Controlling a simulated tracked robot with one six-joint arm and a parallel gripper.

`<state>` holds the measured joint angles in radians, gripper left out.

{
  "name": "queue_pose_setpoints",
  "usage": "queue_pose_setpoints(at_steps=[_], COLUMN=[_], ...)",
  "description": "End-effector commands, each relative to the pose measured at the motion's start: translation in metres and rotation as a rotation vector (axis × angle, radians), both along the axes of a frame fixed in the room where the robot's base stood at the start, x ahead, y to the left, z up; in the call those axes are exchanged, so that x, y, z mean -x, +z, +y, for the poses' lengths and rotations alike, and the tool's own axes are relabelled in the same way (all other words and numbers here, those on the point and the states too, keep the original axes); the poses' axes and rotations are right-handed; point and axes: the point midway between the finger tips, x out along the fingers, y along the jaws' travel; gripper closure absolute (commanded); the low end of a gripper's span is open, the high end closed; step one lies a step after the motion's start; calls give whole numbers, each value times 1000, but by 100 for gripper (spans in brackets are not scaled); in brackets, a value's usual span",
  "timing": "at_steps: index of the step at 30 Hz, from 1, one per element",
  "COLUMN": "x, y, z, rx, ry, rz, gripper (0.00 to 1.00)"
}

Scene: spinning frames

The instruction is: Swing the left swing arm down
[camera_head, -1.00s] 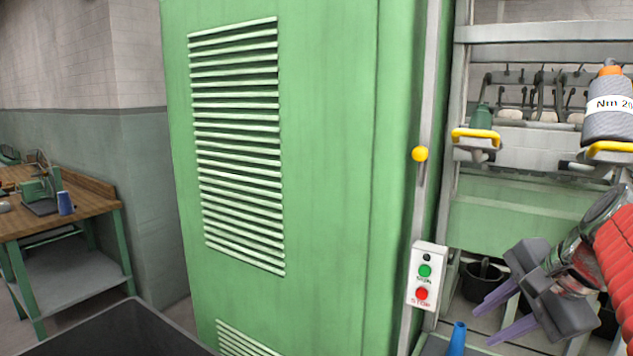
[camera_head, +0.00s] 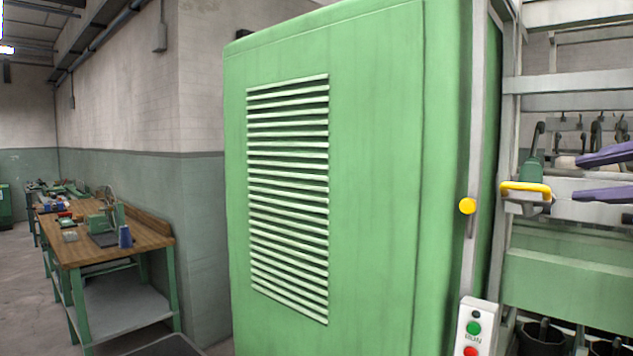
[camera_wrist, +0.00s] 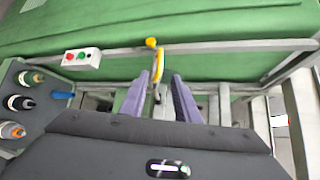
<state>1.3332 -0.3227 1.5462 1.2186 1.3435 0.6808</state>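The left swing arm shows as a yellow handle (camera_head: 526,187) on a grey bracket, on the frame right of the green cabinet. It also shows in the wrist view (camera_wrist: 158,63). My gripper (camera_head: 577,178) reaches in from the right edge with two purple fingers pointing at the handle. In the wrist view my gripper (camera_wrist: 159,78) is open, with the handle lying between and just beyond the fingertips. I see no clear contact with it. The rest of my arm is outside the head view.
A yellow knob (camera_head: 467,206) sits on the grey upright left of the handle. A control box (camera_head: 476,327) with green and red buttons is below it. The green cabinet (camera_head: 380,190) fills the middle. A workbench (camera_head: 150,232) stands left. Several bobbins (camera_wrist: 30,78) sit left in the wrist view.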

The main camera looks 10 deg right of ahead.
Motion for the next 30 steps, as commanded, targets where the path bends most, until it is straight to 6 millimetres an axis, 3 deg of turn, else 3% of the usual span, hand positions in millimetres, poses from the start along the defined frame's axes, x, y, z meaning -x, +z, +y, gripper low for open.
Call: queue_pose_setpoints(at_steps=[11,30], x=[-8,-70], y=[-3,-19], z=[-1,-8], rx=[-2,-1], ry=[1,0], rz=[1,3], gripper=[71,71])
